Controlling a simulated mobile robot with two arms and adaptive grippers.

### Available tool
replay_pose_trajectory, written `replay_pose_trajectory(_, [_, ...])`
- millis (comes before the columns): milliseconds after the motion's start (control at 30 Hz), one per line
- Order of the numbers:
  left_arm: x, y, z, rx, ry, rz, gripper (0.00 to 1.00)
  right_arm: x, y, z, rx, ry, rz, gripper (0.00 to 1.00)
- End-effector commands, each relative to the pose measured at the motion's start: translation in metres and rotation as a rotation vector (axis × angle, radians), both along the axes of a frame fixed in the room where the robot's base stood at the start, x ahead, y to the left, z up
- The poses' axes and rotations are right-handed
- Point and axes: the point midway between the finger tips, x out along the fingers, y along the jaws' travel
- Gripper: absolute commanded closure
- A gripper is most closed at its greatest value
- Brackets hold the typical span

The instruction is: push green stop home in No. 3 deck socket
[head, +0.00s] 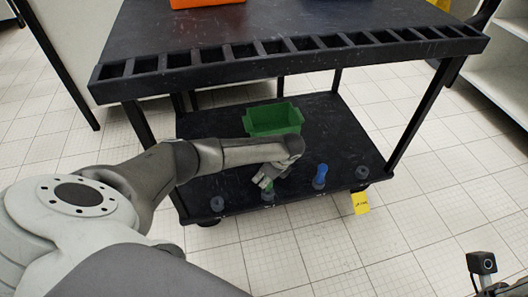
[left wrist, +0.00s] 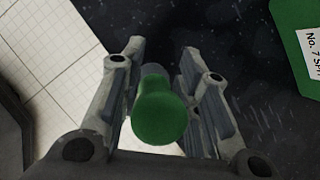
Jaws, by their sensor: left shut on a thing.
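The green stop (left wrist: 160,115) is between the fingers of my left gripper (left wrist: 160,85) in the left wrist view, with its rounded end toward the camera. A grey piece (left wrist: 153,70) shows just beyond it; how deep the stop sits there is hidden. In the head view my left gripper (head: 266,182) is low over the front edge of the cart's lower deck (head: 345,140), at a grey deck socket (head: 267,195). The fingers are shut on the stop. I cannot read socket numbers. My right gripper is out of view.
A blue stop (head: 320,174) stands upright in a socket to the right. Other grey sockets stand at the left (head: 217,203) and right (head: 361,173) of the deck edge. A green bin (head: 273,120) sits behind. The slotted upper shelf (head: 290,57) overhangs the deck.

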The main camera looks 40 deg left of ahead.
Motion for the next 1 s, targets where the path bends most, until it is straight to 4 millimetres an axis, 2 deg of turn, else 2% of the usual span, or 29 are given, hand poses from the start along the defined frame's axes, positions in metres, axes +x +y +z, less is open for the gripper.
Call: replay_pose_trajectory(1000, [0.000, 0.000, -0.026, 0.000, 0.000, 0.000, 0.95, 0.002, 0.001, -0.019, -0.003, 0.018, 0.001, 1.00])
